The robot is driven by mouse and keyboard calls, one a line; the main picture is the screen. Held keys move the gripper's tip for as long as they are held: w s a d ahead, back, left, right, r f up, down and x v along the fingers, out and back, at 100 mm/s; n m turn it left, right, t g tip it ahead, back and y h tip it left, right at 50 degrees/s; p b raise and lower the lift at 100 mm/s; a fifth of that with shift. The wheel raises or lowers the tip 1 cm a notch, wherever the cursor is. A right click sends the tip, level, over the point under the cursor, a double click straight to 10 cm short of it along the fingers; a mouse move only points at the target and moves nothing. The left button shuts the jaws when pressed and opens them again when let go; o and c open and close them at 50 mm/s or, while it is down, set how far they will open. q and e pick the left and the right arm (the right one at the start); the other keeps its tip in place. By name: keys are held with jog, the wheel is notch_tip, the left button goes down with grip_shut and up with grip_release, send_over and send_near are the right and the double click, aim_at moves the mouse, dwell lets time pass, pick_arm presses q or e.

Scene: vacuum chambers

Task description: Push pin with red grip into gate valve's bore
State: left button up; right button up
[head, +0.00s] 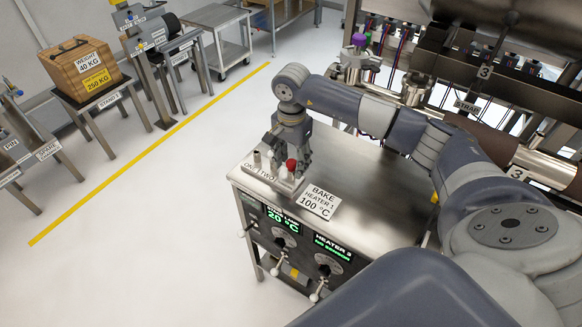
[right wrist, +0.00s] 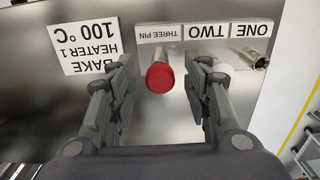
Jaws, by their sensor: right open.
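The pin with the red grip (head: 291,165) stands in slot three of a small labelled rack (head: 262,179) on the front edge of a steel bench. In the right wrist view the red grip (right wrist: 159,77) is between the fingers, with a gap on both sides. My right gripper (head: 292,152) is open and points down at the rack; it also shows in the right wrist view (right wrist: 160,88). I cannot tell the gate valve or its bore among the chamber hardware at the upper right. My left gripper is not in view.
A "BAKE HEATER 1 100 °C" sign (head: 319,200) is right of the rack. The steel bench top (head: 350,170) is mostly clear. Chamber pipes (head: 545,167) fill the upper right. Open floor lies left.

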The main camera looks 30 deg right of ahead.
aim_at(291, 162)
dwell(0.4)
grip_shut()
jog(key=shift+r, duration=0.15)
jog(key=shift+r+p, duration=1.45)
jog(key=shift+r, duration=1.45)
jog(key=shift+a, duration=0.1)
